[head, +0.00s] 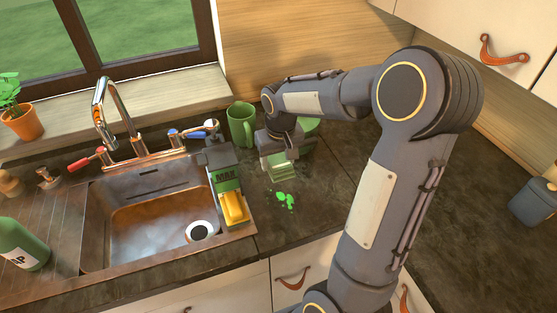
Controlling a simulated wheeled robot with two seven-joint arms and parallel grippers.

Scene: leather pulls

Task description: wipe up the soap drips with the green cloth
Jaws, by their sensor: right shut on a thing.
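Bright green soap drips (286,200) lie on the dark countertop (330,205), just right of the sink. My right gripper (281,166) is behind the drips, low over the counter, and shut on the green cloth (284,174). The cloth shows as a pale green piece under the jaws; the rest of it is hidden by the gripper. I cannot tell whether the cloth touches the counter. It is apart from the visible drips. My left gripper is out of view.
A green mug (241,124) stands behind the gripper, and a green round thing (310,125) is partly hidden by my arm. A green bottle (20,245) stands far left.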

